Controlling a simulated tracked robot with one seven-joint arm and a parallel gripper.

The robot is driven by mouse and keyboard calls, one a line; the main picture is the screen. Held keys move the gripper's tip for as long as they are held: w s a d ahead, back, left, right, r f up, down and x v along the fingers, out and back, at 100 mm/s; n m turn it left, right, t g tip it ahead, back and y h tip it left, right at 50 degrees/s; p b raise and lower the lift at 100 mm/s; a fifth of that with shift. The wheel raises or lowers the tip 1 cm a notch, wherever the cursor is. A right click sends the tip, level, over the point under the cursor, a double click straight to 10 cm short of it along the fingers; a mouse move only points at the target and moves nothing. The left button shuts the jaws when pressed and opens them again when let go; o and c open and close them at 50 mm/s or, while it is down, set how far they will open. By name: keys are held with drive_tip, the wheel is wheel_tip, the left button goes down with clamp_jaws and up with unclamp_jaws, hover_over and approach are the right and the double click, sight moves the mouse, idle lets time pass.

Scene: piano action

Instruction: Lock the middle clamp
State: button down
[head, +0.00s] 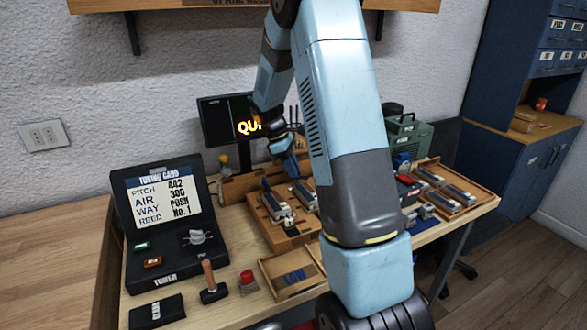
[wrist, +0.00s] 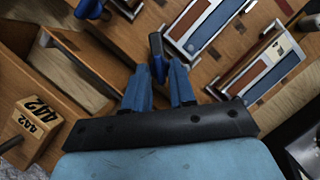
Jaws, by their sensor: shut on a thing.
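My gripper (wrist: 160,72) has its two blue fingers around the dark blue handle of a clamp (wrist: 157,56), shut on it. The handle stands up between the fingertips. Another blue clamp handle (wrist: 88,8) shows at the upper left of the wrist view, so the held one looks like the middle clamp. In the head view my gripper (head: 290,160) is over the back of the wooden fixture (head: 290,241). The clamp in its grip is too small there to read, and my arm hides part of the fixture's right side.
Metal reed plates (wrist: 207,22) lie close to the right of my fingers. A wooden block marked 442 (wrist: 37,125) is at the lower left. A screen (head: 228,122) is behind.

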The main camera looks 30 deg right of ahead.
drive_tip(key=m, duration=0.2)
drive_tip(key=m+y, duration=0.1)
drive_tip(key=m+g, duration=0.1)
drive_tip(key=m, duration=0.1)
drive_tip(key=shift+w+d+m+y, duration=0.2)
drive_tip(key=shift+w+m+y, duration=0.05)
drive_tip(key=shift+m+y, duration=0.05)
drive_tip(key=shift+d+m+g+y, duration=0.15)
drive_tip(key=shift+m+y, duration=0.3)
drive_tip(key=shift+m, duration=0.65)
drive_tip(key=shift+d+m+g+y, duration=0.15)
drive_tip(key=shift+m+y, duration=0.3)
drive_tip(key=shift+m, duration=0.65)
drive_tip(key=c, duration=1.2)
unclamp_jaws()
drive_tip(key=shift+o, duration=0.2)
drive_tip(key=v, duration=1.3)
drive_tip(key=shift+w+r, duration=0.2)
